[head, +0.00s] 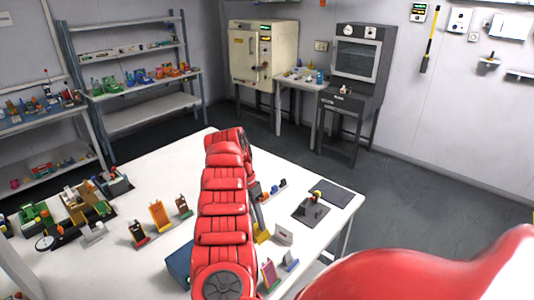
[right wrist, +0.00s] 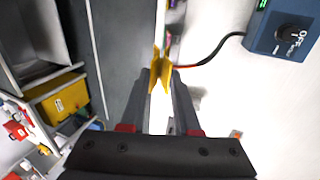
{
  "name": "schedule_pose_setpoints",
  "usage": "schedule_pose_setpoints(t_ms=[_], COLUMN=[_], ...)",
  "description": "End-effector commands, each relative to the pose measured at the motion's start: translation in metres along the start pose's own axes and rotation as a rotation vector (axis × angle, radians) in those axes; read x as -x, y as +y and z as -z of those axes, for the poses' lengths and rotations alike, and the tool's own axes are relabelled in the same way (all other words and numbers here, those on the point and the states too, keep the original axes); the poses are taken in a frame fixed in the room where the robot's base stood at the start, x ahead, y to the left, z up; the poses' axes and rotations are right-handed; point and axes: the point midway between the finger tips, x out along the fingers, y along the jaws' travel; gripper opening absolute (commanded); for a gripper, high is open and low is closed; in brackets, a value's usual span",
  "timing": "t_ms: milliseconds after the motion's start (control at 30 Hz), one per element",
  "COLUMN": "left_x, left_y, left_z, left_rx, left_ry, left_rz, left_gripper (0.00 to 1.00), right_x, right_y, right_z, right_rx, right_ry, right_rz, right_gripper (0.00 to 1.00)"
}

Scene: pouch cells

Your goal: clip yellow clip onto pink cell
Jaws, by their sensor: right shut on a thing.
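My right gripper (right wrist: 160,85) is shut on the yellow clip (right wrist: 161,68), which stands out beyond the fingertips in the right wrist view. In the head view the gripper (head: 258,222) points down over the white table, with the yellow clip (head: 262,237) at its lower end. The pink cell (head: 269,273) stands near the table's front edge, below the clip in the head picture. In the right wrist view a small pink patch shows just beyond the clip; I cannot tell whether they touch. My left gripper is not in view.
A blue box (head: 180,265) stands left of my right arm; its knob side (right wrist: 290,35) and a red cable (right wrist: 208,58) show in the right wrist view. An orange cell (head: 159,215) stands farther left. A dark plate (head: 311,209) lies at the right.

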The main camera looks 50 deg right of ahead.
Motion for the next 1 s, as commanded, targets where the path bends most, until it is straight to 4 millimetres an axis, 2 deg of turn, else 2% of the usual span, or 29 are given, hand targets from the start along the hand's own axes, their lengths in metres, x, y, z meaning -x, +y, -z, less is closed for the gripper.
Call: schedule_pose_setpoints(t_ms=[267,1000], left_x=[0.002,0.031], left_y=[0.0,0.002], left_z=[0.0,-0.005], left_rx=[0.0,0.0], left_ry=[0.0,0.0], left_rz=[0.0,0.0], left_gripper=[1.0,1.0], right_x=[-0.001,-0.039], right_y=[-0.001,-0.015], right_z=[-0.001,-0.003], right_rx=[0.001,0.001], right_ry=[0.0,0.0], right_rz=[0.0,0.001], right_gripper=[0.0,0.0])
